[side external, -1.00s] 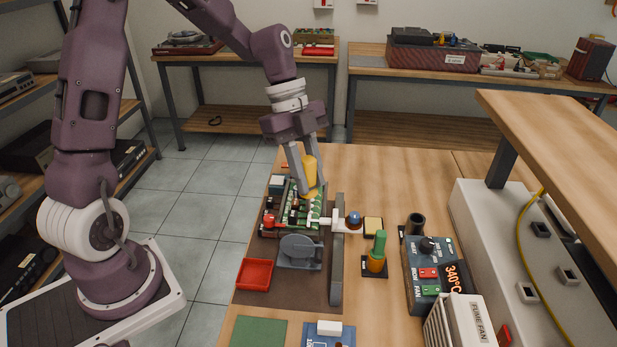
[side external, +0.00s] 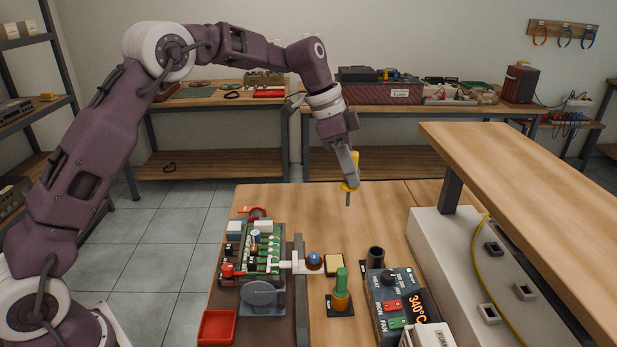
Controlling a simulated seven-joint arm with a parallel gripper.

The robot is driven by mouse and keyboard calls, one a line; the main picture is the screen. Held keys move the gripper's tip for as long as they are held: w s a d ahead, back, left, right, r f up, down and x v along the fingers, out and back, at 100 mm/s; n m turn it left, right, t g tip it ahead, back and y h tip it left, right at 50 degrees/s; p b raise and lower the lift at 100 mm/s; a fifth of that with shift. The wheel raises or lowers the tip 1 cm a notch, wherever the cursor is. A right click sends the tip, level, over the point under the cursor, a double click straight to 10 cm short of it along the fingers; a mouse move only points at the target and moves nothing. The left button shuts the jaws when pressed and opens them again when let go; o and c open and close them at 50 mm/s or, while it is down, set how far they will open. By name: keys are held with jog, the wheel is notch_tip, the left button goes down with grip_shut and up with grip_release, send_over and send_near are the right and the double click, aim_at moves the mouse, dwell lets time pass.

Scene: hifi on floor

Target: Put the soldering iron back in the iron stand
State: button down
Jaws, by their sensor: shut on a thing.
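My gripper (side external: 348,184) is shut on the soldering iron (side external: 356,161), which has a yellow handle and a dark tip pointing down. The iron hangs nearly upright above the table's far part, clear of the surface. A dark, open-topped cylinder (side external: 376,256), which looks like the iron stand, is lower in the picture and slightly right of the iron. It stands beside the soldering station (side external: 392,300), whose display reads 340°C. The inside of the cylinder is hard to see.
A green-handled tool (side external: 341,283) stands upright in a yellow holder. A yellow sponge pad (side external: 334,265), a circuit board in a fixture (side external: 262,245) and a red tray (side external: 217,327) are nearby. A raised wooden shelf (side external: 520,190) is at right. The far tabletop is clear.

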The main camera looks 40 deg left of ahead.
jog(key=w+d+n, duration=0.2)
jog(key=w+d, duration=0.3)
jog(key=d, duration=0.1)
jog(key=shift+t+y, duration=0.3)
jog(key=shift+t, duration=0.1)
jog(key=shift+s+f, duration=0.15)
jog(key=shift+f, duration=4.1)
jog(key=shift+s+f, duration=0.1)
jog(key=shift+f, duration=4.15)
jog(key=c, duration=0.6)
grip_release()
notch_tip(320, 180, up, 7)
jog(key=shift+r, duration=0.1)
